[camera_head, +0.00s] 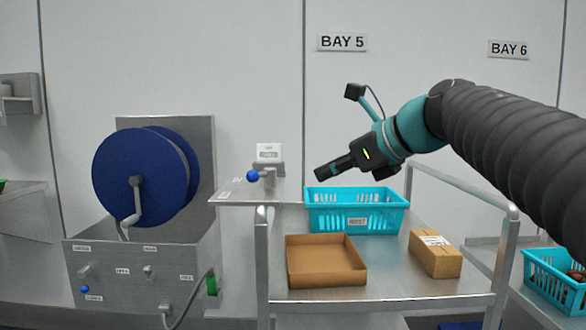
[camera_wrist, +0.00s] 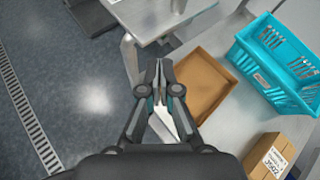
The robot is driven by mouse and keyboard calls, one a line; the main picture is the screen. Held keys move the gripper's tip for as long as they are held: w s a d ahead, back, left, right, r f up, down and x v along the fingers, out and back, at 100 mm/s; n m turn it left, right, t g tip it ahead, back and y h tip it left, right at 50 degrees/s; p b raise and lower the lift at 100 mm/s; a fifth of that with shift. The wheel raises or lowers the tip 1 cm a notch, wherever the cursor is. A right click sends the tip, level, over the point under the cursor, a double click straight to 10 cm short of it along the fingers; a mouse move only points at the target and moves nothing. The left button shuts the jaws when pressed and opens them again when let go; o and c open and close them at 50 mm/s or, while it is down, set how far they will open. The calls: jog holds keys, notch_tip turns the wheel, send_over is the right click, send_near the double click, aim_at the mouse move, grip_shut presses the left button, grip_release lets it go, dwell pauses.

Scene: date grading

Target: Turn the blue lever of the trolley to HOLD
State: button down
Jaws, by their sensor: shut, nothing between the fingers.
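A lever with a blue ball knob (camera_head: 253,176) sits on a small grey bracket at the back left of the trolley (camera_head: 390,285) in the head view. Its ball points left, and the small labels beside it are too blurred to read. My gripper (camera_head: 322,173) is shut and empty, in the air to the right of the knob and apart from it, pointing down-left. In the wrist view my gripper (camera_wrist: 160,66) also shows shut, with the trolley beneath. I cannot make out the blue knob in the wrist view.
On the trolley are a teal crate (camera_head: 356,219), a shallow cardboard tray (camera_head: 326,279) and a taped carton (camera_head: 435,254). A blue reel (camera_head: 146,177) with a crank stands left. Its panel has a small blue knob (camera_head: 85,289). Another teal crate (camera_head: 555,284) stands right.

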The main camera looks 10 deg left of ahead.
jog(key=a+r+m, duration=0.1)
jog(key=a+r, duration=0.1)
send_near(259, 174)
notch_tip(259, 174, down, 4)
jog(key=w+a, duration=0.1)
jog(key=a, duration=0.1)
jog(key=shift+w+a+r+y, duration=0.25)
jog(key=shift+w+a+y, duration=0.15)
jog(key=shift+w+a, duration=0.4)
jog(key=shift+w+a+r, duration=0.1)
jog(key=shift+w+a, duration=0.1)
jog(key=shift+a, duration=0.5)
